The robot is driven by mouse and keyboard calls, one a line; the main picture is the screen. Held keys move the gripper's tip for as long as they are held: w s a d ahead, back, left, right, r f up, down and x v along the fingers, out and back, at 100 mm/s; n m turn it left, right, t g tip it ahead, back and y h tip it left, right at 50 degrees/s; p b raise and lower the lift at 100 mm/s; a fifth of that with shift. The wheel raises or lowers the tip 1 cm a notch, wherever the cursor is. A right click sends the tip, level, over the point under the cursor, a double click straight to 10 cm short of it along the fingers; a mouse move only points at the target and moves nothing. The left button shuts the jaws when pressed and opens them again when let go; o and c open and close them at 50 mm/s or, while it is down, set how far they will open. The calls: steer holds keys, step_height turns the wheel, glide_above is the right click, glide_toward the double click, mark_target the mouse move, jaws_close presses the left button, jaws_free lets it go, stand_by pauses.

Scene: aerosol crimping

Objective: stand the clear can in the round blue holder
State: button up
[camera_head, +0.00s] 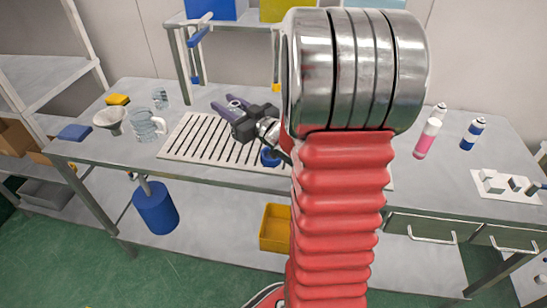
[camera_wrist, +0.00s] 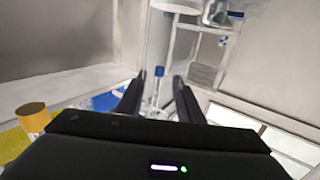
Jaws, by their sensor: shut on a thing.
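My gripper (camera_head: 229,104) is raised above the slotted mat, its dark fingers pointing to the upper left. In the wrist view, the two fingers (camera_wrist: 158,97) stand apart with a pale see-through form between them. I take this as the clear can (camera_wrist: 154,104), held between the fingers. Its outline is faint, and I cannot make it out in the head view. The round blue holder (camera_head: 268,157) appears to be the small blue ring at the mat's near side, below and right of my gripper. My arm hides part of it.
The slotted mat (camera_head: 176,150) lies mid-bench. A clear jug (camera_head: 147,127), a clear beaker (camera_head: 159,97) and a funnel (camera_head: 110,119) stand at left. A pink bottle (camera_head: 428,138) and a blue-banded can (camera_head: 471,134) stand at right. A raised shelf (camera_head: 183,18) rises behind.

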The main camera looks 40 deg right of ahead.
steer(key=s+d+r, duration=0.1)
steer(key=s+d, duration=0.5)
steer(key=d, duration=0.1)
steer(key=shift+s+r, duration=0.2)
steer(key=shift+f, duration=2.95)
steer(key=shift+f, duration=2.1)
steer(key=o, duration=1.3)
steer(key=shift+f, duration=0.1)
